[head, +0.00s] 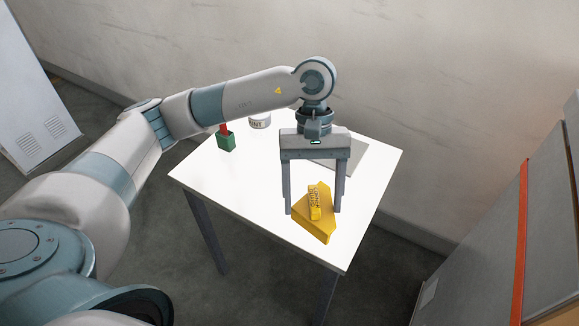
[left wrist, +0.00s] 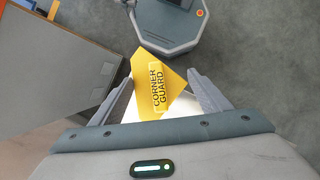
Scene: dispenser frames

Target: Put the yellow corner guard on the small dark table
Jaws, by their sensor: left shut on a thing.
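The yellow corner guard (head: 314,217) is an angular piece with a black-lettered label. It is between the two grey fingers of my left gripper (head: 313,211), over the front right part of a white-topped table (head: 240,187). In the left wrist view the corner guard (left wrist: 159,86) sits between the fingertips of my left gripper (left wrist: 162,88), its label reading "CORNER GUARD". My left gripper is shut on it. I cannot tell whether it touches the tabletop. I see no small dark table; the table in view has a white top and dark legs. My right gripper is out of view.
On the white table stand a green holder (head: 226,142) with a red item and a white can (head: 260,121). A grey flat sheet (head: 352,161) lies behind the gripper. A wall is behind. A grey cabinet (head: 465,245) with an orange strip is at the right, a pale cabinet (head: 32,105) at the left.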

